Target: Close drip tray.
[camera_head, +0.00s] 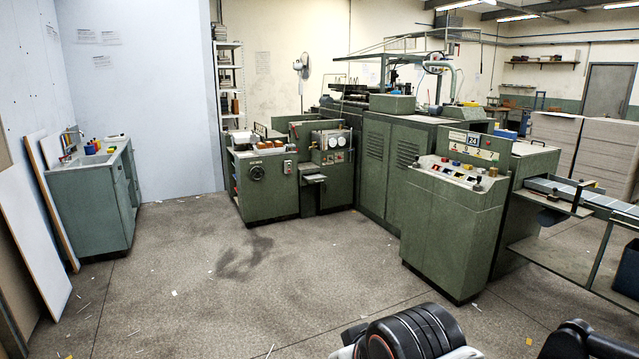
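A green machine (264,196) with a handwheel and a gauge panel (333,142) stands at the middle back. A small grey tray-like ledge (314,178) juts from its front, below the gauges. It may be the drip tray, but it is too small here to be sure. Black and white parts of my own arm show at the bottom edge, far from that ledge. My gripper is not in view.
A green control console (455,220) stands at the right, with a conveyor (590,195) beyond it. A green sink cabinet (92,208) and leaning boards (38,225) are at the left. The speckled floor (220,280) between is open, with paper scraps.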

